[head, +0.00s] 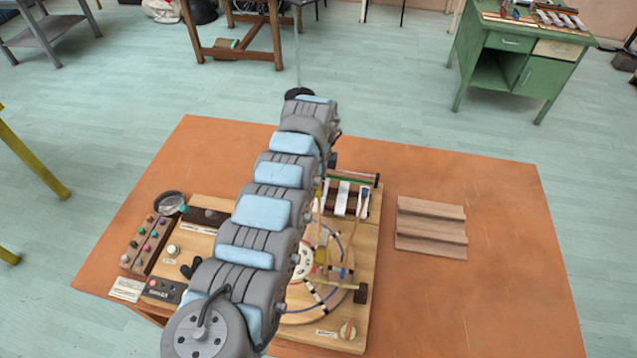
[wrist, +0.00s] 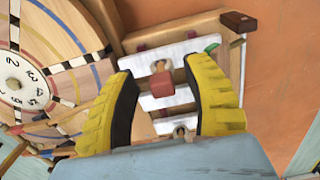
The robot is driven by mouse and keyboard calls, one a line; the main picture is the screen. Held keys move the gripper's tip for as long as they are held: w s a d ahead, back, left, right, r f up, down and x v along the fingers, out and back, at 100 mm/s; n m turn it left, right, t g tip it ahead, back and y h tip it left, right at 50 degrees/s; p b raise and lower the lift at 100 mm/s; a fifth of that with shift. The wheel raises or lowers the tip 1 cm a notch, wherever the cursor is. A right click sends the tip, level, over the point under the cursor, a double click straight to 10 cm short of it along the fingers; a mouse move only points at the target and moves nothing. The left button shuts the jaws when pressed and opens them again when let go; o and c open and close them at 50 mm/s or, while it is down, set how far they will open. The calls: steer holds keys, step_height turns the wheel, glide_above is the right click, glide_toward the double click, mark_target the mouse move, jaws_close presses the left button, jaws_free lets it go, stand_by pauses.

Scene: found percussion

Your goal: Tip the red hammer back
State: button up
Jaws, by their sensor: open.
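The red hammer's block-shaped head (wrist: 161,85) shows in the wrist view, in front of a white bar (wrist: 170,54). My gripper (wrist: 160,72) is open, with one yellow finger to the left of the red head and one to the right. Gaps show between the head and both fingers, so nothing is held. I cannot clearly tell how the hammer's handle runs or how far it leans. In the head view my arm covers much of the instrument, and I cannot make out the red hammer there.
The wooden instrument board (head: 365,318) carries a numbered wheel (wrist: 25,85), close left of my gripper in the wrist view. A dark brown block (wrist: 238,21) on a rod is at upper right. A stepped wooden block (head: 431,228) stands right of the board.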

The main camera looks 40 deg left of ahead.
jaws_close()
steer(key=shift+r, duration=0.1)
